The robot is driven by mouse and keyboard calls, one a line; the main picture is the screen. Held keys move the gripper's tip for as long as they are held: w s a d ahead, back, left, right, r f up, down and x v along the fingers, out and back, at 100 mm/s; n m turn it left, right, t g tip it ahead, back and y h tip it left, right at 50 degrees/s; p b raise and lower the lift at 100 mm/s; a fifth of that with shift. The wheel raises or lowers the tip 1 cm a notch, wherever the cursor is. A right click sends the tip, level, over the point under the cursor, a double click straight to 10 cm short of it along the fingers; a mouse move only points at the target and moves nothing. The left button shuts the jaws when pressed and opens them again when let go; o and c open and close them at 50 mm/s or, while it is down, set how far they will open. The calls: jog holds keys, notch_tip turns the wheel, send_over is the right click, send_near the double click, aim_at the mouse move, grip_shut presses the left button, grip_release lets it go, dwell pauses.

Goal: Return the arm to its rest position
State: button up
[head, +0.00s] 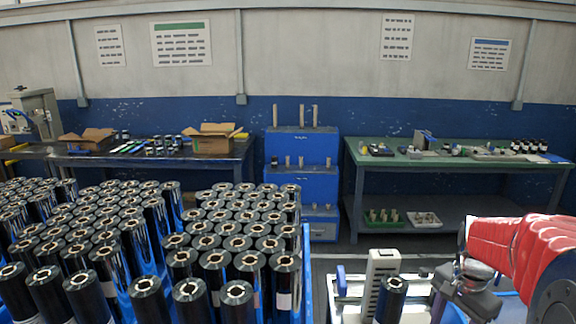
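My arm, in a red padded sleeve, comes in from the right edge of the head view and bends down at the lower right. My gripper (462,294) is a dark grey shape below the metal wrist, at the bottom of the picture. Its fingertips are not clear, so I cannot tell whether it is open or shut. A dark roll (391,299) with a light core stands left of my gripper, with a visible gap between them.
A pale upright block (382,266) stands behind that roll. Many dark rolls (285,262) stand packed at the left. A blue cabinet (302,152) and a green workbench (455,160) stand at the back wall. Open floor lies before the bench.

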jog(key=s+a+r+n+t, duration=0.2)
jog(key=s+a+r+n, duration=0.2)
jog(key=a, duration=0.6)
jog(key=s+a+r+n+t, duration=0.3)
jog(key=s+a+r+n, duration=0.1)
jog(key=s+a+n, duration=0.5)
jog(key=shift+s+a+r+n, duration=0.25)
jog(key=shift+s+a+n, duration=0.1)
jog(key=shift+a, duration=0.45)
jog(key=shift+d, duration=0.1)
dwell(0.9)
